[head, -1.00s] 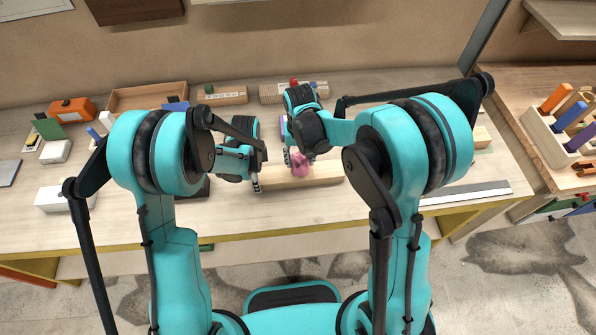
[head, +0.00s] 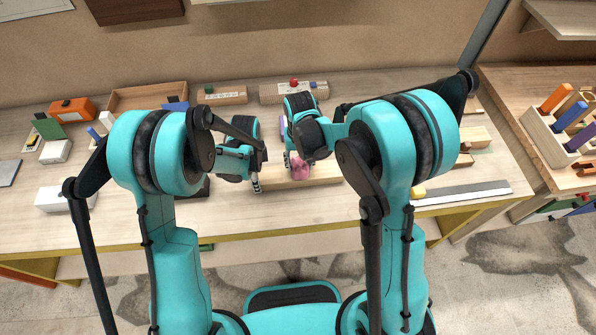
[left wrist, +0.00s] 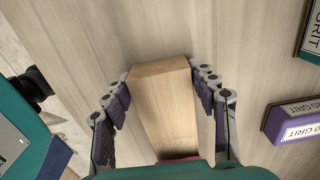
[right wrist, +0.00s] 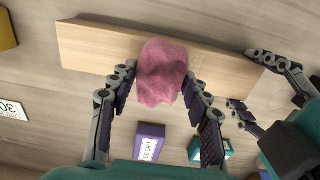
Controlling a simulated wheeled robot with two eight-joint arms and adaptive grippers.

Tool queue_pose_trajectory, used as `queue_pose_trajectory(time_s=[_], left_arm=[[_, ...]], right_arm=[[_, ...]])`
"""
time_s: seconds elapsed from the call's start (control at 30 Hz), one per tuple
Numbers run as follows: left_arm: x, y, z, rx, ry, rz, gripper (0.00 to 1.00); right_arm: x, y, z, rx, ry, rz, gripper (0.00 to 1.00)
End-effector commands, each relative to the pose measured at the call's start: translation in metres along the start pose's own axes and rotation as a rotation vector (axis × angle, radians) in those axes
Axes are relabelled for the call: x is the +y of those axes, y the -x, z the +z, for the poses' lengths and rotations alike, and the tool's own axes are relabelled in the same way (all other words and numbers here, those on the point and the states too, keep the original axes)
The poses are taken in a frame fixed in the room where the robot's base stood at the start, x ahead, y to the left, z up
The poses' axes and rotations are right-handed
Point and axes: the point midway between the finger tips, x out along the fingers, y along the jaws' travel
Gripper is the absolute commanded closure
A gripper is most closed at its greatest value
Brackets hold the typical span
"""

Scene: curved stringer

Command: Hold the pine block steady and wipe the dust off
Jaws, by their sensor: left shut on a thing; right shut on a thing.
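The pine block (head: 325,176) lies on the bench in front of me, a long pale bar. My left gripper (head: 257,183) is shut across its left end; in the left wrist view the fingers flank the block (left wrist: 165,100) on both sides. My right gripper (right wrist: 160,88) is shut on a crumpled pink cloth (right wrist: 163,72), which rests against the block (right wrist: 95,48) part-way along it. The cloth also shows in the head view (head: 299,171). The cloth hides the surface beneath it.
Purple (left wrist: 293,121) and teal (left wrist: 313,38) grit-labelled blocks lie close to the pine block. A metal ruler (head: 465,192) lies to the right. An orange box (head: 72,108) and a wooden tray (head: 148,97) stand at the back left. A tool rack (head: 555,130) stands on the right-hand bench.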

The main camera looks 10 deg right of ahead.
Motion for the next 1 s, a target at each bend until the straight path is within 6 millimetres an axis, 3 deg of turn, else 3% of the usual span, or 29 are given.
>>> queue_pose_trajectory(time_s=[0.77,1.0], left_arm=[[0.000,0.000,0.000,0.000,0.000,0.000,0.90],[0.000,0.000,0.000,0.000,0.000,0.000,0.90]], right_arm=[[-0.001,-0.013,0.000,0.000,0.000,0.000,0.75],[-0.013,-0.012,0.000,0.000,0.002,0.000,0.75]])
